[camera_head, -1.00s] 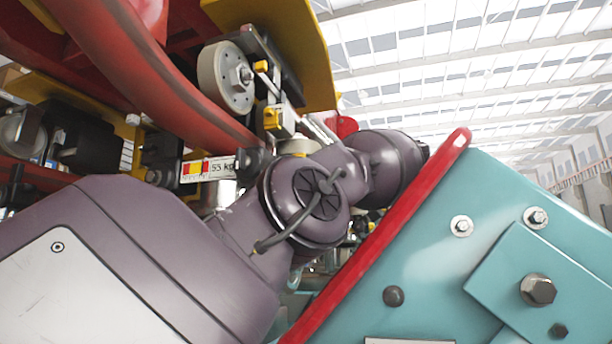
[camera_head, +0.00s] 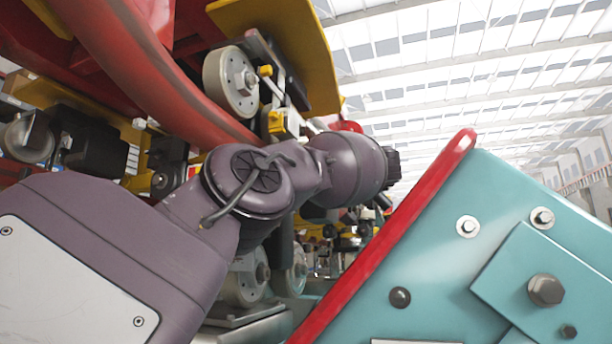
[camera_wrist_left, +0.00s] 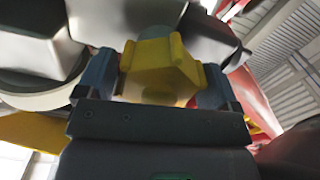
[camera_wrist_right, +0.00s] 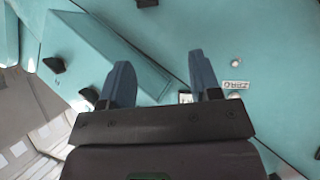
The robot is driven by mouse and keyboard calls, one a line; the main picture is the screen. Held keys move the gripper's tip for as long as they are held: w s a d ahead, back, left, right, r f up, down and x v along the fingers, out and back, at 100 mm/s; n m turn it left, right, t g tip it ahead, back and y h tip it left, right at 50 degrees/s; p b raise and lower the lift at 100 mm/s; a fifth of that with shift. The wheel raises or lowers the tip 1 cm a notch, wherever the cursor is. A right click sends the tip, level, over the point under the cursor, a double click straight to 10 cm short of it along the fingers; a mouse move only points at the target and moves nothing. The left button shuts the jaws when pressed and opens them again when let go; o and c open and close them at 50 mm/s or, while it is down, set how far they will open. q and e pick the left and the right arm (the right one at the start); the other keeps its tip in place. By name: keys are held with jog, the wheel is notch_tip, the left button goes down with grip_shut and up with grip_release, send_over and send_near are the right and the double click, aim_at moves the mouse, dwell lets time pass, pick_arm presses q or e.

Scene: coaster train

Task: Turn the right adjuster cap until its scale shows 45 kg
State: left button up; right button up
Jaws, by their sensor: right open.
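In the left wrist view a yellow faceted cap (camera_wrist_left: 158,68) sits between the blue fingers of my left gripper (camera_wrist_left: 158,85), which appear to press on both its sides. I cannot tell from this view whether it is the right adjuster cap. No scale reading is legible now. In the head view my purple arm covers the area below the red tube, and neither gripper's fingertips show there. My right gripper (camera_wrist_right: 163,85) is open and empty, facing a teal panel (camera_wrist_right: 275,50) in the right wrist view.
In the head view a grey wheel (camera_head: 230,82) and a yellow block (camera_head: 276,121) sit beneath a yellow plate (camera_head: 308,50). A thick red tube (camera_head: 150,75) crosses the upper left. A red-edged teal panel (camera_head: 440,270) with bolts fills the lower right.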

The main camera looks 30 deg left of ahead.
pick_arm(q)
jog(key=c, duration=0.5)
jog(key=shift+c, duration=0.2)
pick_arm(e)
jog(key=shift+s+d+f, duration=0.1)
jog(key=shift+s+f, duration=0.25)
jog(key=shift+s, duration=0.15)
